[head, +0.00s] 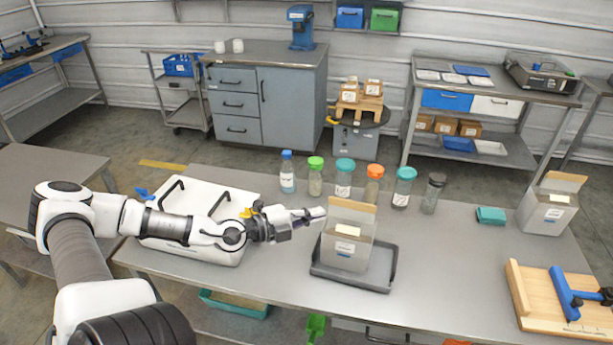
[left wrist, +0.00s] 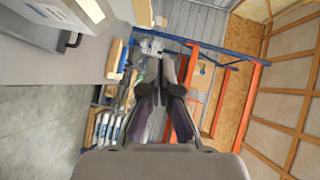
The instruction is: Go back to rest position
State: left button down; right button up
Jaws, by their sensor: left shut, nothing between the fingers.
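My left gripper (head: 308,215) is shut and empty. It points right in the head view, above the table and just left of the upper part of a grey substrate hopper (head: 346,254); I cannot tell whether they touch. The hopper has a tan top edge and a white label and stands upright in a dark grey tray (head: 378,279). In the left wrist view the closed fingers (left wrist: 162,66) show with nothing between them. My right gripper is not in view.
A white case (head: 215,242) with black handles lies under my left forearm. Several capped bottles (head: 344,178) stand along the table's back edge. A second hopper (head: 548,207), a teal block (head: 491,215) and a wooden fixture (head: 545,297) are at the right. The table's right middle is clear.

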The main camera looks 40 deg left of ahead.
pick_arm(q)
jog(key=shift+s+a+f+p, duration=0.1)
jog(key=shift+s+a+p, duration=0.6)
jog(key=shift+p, duration=0.15)
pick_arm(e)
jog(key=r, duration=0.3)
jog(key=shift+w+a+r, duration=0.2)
pick_arm(q)
jog(key=shift+d, duration=0.15)
